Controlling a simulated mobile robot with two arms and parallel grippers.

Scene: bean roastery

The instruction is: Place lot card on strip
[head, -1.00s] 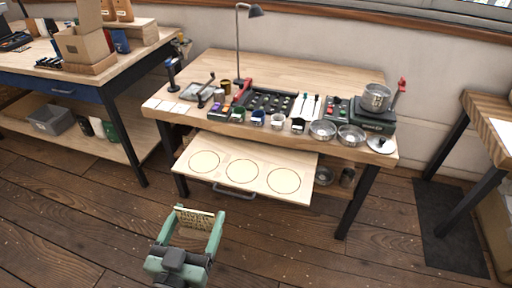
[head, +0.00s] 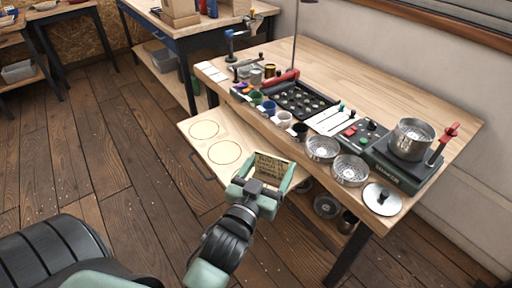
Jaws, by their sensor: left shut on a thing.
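My left gripper (head: 264,174) is shut on the lot card (head: 269,166), a small tan card with dark writing. It holds the card over the right part of the pulled-out board of the table, which hides the third ring there. Whether the card touches the board cannot be told. A row of white rectangles (head: 211,72), which may be the strip, lies at the table's far left corner, away from the gripper. My right gripper is not in view.
The pulled-out board (head: 192,146) shows two rings. The worktable (head: 370,85) holds small cups, a dark tray (head: 303,101), metal bowls (head: 349,168), a lid (head: 382,198) and a scale-like device with a pot (head: 411,139). A lamp pole rises behind the tray.

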